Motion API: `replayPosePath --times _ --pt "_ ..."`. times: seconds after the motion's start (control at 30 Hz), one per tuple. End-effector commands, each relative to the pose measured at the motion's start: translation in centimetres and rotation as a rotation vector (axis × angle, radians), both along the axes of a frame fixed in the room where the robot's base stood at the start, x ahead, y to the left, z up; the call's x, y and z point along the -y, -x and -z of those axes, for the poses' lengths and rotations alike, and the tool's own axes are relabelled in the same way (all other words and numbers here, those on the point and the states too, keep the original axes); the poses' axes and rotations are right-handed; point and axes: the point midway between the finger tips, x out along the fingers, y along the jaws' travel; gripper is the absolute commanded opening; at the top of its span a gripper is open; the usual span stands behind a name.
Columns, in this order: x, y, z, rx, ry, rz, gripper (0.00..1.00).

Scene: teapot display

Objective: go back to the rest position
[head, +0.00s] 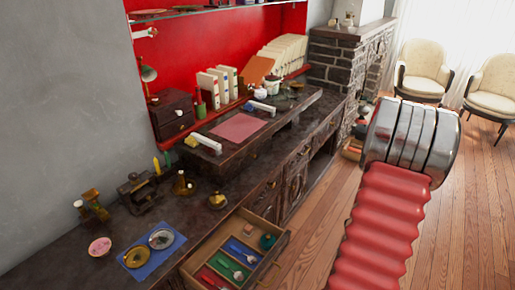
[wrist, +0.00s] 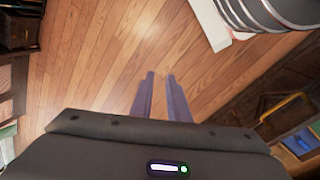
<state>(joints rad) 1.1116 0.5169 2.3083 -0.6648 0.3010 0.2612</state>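My gripper (wrist: 161,76) shows in the wrist view as two thin purple-grey fingers, with a clear gap between them and nothing held. Bare wooden floor lies behind the fingertips. In the head view my gripper is not visible; only the red ribbed sleeve and metal collar of my arm show at the right.
A dark cabinet (head: 82,232) runs along the wall, with an open drawer (head: 287,238) sticking out. A blue mat (head: 158,268) with two round dishes and a pink cloth (head: 238,127) lie on it. Armchairs (head: 423,65) stand far right. Floor (head: 305,262) is clear between.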

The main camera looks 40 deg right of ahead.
Motion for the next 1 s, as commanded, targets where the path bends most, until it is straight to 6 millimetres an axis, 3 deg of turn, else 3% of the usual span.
replayPosePath --times 0.1,0.47,1.0 --pt "-1.2 -1.6 -3.1 -0.019 0.01 -0.022 0.15" --pt "-6.8 -5.8 -11.0 -0.029 0.002 -0.089 0.15" --pt "-18.6 -10.9 -20.8 0.079 -0.037 -0.246 0.15"
